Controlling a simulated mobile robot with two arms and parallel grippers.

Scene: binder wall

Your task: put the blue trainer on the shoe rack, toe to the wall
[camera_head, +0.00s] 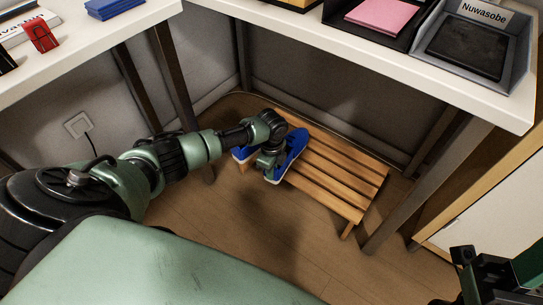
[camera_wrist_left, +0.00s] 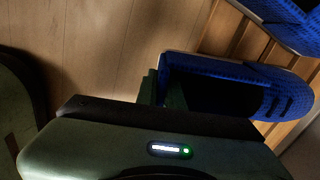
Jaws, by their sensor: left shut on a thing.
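My left gripper (camera_head: 270,163) is shut on the heel end of a blue trainer (camera_head: 291,154) with a pale sole. In the left wrist view the fingers (camera_wrist_left: 162,90) pinch the wall of this trainer (camera_wrist_left: 215,70). The trainer is over the left end of the wooden slatted shoe rack (camera_head: 335,167), its far end towards the back wall. I cannot tell whether its sole rests on the slats. A second blue shoe (camera_head: 241,152) is at the rack's left end, partly hidden by my arm; a blue shoe (camera_wrist_left: 290,18) also shows in the wrist view. My right gripper (camera_head: 487,280) is partly in view.
The rack's slats to the right of the trainers are bare. White desks stand above on the left (camera_head: 100,48) and at the back (camera_head: 390,75), with dark legs (camera_head: 425,185) near the rack. A wall socket (camera_head: 78,125) with a cable is at left.

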